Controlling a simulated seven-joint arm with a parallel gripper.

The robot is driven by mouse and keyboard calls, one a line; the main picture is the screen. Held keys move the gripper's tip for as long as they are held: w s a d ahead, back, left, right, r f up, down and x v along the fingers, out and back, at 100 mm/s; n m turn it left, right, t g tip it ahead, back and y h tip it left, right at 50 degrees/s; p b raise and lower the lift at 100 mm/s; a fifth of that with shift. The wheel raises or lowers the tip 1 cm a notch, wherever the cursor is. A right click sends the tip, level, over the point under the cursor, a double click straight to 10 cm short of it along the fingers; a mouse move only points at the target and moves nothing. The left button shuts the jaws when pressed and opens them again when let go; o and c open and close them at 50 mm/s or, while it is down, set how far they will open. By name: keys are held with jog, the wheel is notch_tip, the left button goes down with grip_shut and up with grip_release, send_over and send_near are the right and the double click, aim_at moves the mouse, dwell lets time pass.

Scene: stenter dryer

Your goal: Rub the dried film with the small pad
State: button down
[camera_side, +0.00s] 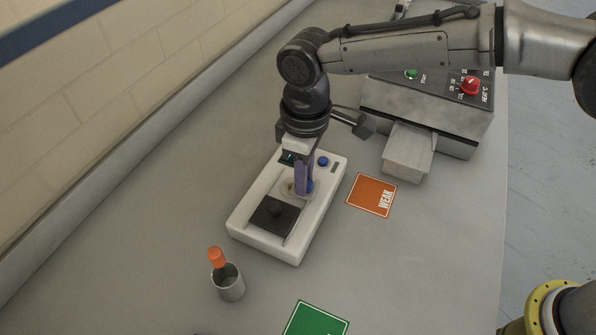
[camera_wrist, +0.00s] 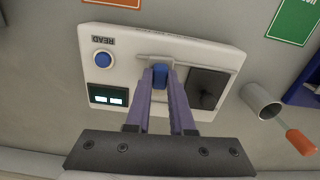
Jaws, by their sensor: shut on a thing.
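My gripper (camera_side: 304,190) points down over the white reader (camera_side: 241,224), with its purple fingers shut on a small blue pad (camera_side: 310,186). In the wrist view the blue pad (camera_wrist: 160,75) sits between the fingertips (camera_wrist: 161,80), over the middle of the reader (camera_wrist: 128,44). In the side view a pale, yellowish round patch (camera_side: 287,188), perhaps the dried film, shows beside the fingers. The fingers partly cover it, and I cannot tell whether the pad touches it. A black plate with a knob (camera_side: 270,215) lies at the reader's near end.
The reader has a blue button (camera_side: 323,161) and a lit display (camera_wrist: 108,97). An orange WEAK card (camera_side: 367,194) and a green card (camera_side: 315,319) lie nearby. A metal cup (camera_side: 229,285) holds an orange-handled tool (camera_side: 216,257). A grey heater box (camera_side: 436,121) with a protruding tray (camera_side: 408,153) stands right.

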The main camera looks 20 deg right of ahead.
jog(key=shift+w+a+r, duration=0.15)
jog(key=shift+w+a, duration=0.7)
jog(key=shift+w+a+r, duration=0.15)
jog(key=shift+w+a, duration=0.65)
jog(key=shift+a, duration=0.05)
jog(key=shift+w+a+r, duration=0.15)
jog(key=shift+r, duration=0.2)
notch_tip(320, 180, up, 7)
jog(key=d+r+m, duration=0.1)
jog(key=d+m, duration=0.2)
jog(key=d, duration=1)
jog(key=w+d+r+m, duration=0.1)
jog(key=d+r+m, duration=0.1)
jog(key=d, duration=1.1)
jog(key=d+r+m, duration=0.2)
jog(key=d+m, duration=0.2)
jog(key=d, duration=0.9)
jog(key=shift+w+d+r+m, duration=0.1)
jog(key=shift+w+m, duration=0.25)
jog(key=shift+m, duration=0.05)
jog(key=shift+r, duration=0.1)
